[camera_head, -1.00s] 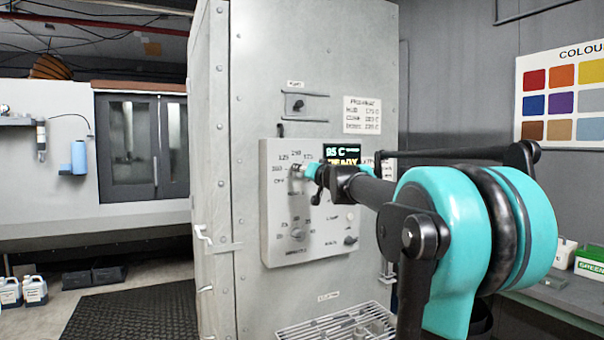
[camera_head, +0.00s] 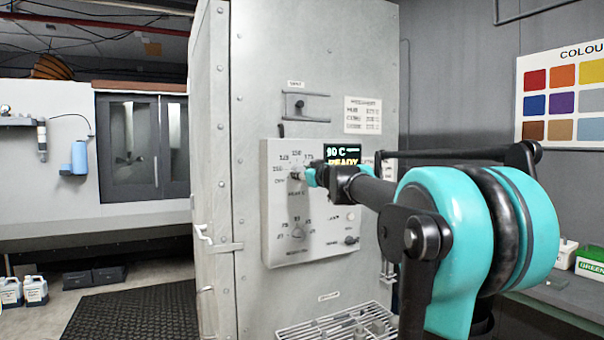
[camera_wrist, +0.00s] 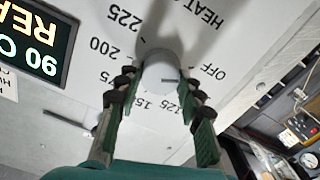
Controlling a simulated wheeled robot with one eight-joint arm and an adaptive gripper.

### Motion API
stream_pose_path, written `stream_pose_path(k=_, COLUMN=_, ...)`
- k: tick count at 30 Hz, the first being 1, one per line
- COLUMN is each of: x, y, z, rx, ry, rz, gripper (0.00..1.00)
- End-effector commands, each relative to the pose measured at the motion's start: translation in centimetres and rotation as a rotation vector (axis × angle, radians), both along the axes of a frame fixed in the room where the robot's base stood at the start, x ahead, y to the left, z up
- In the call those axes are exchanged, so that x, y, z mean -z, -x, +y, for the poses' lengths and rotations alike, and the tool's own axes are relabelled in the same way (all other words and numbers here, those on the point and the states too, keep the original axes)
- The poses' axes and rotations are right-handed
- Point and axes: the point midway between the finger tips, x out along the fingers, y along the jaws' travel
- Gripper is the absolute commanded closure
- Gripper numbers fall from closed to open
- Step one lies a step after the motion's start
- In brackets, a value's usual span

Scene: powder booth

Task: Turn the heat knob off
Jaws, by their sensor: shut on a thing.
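The heat knob (camera_wrist: 160,76) is a round pale knob on a white dial face, seen close in the wrist view. A short dark line on it points right, toward the gap between the OFF mark (camera_wrist: 208,71) and the 125 mark. My gripper (camera_wrist: 163,90) has one dark green finger on each side of the knob and is shut on it. In the head view my gripper (camera_head: 305,175) reaches the upper part of the control panel (camera_head: 275,225) and covers most of the knob. The display (camera_head: 342,155) reads 90 C and READY.
A lower dial (camera_head: 297,232) and a small knob (camera_head: 351,240) sit on the same panel. A latch (camera_head: 300,105) is above the panel and a metal grate (camera_head: 335,323) below it. A grey bench with boxes (camera_head: 590,262) stands at the right.

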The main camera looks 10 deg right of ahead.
Motion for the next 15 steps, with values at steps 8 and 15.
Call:
stream_pose_path(k=8, x=0.12, y=0.07, z=0.05, rx=-0.001, ry=0.054, rz=-0.017, gripper=0.92)
stream_pose_path(k=15, x=0.12, y=0.07, z=0.05, rx=-0.001, ry=0.059, rz=-0.019, gripper=0.92)
